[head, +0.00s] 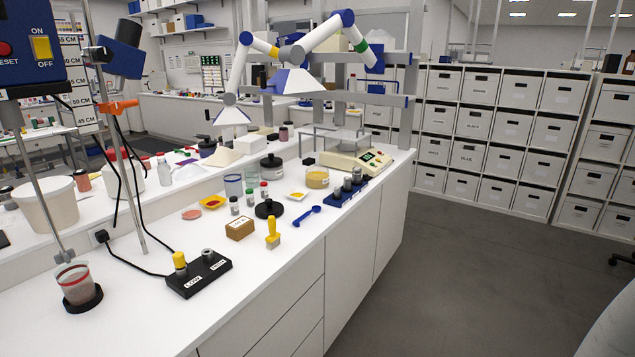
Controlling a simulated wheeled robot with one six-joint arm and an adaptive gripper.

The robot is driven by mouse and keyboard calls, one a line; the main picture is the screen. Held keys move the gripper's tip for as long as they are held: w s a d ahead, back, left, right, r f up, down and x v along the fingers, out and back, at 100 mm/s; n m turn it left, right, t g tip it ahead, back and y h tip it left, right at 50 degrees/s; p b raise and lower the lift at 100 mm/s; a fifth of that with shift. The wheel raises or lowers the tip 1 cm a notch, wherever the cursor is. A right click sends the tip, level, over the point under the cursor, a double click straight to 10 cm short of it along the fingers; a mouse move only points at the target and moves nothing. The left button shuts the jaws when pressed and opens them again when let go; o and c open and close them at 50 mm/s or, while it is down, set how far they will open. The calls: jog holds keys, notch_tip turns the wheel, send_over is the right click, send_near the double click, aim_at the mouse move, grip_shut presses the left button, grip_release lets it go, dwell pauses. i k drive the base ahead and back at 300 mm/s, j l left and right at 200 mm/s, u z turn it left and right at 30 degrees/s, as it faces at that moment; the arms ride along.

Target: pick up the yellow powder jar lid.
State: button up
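A clear jar of yellow powder (317,178) stands on the white counter, left of the scale. It looks open, with no lid on top. A round black lid with a knob (269,209) lies flat on the counter, in front and to the left of that jar. Another jar with a black lid on it (271,167) stands behind, left of the yellow one. The picture does not show for certain which jar the loose lid belongs to. My gripper is not in view.
Near the loose lid are small vials, a yellow-handled brush (272,234), a brown block (239,228) and a blue spoon (307,215). A scale (352,160) and blue rack (346,192) stand to the right. A black switch box (198,274) sits nearer.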

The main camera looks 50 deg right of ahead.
aim_at(269, 208)
jog(key=l+z, duration=0.25)
jog(key=l, duration=0.15)
jog(key=i+l+z, duration=0.25)
jog(key=l, duration=0.15)
jog(key=l+z, duration=0.25)
jog(key=i+l+z, duration=0.25)
jog(key=l, duration=0.2)
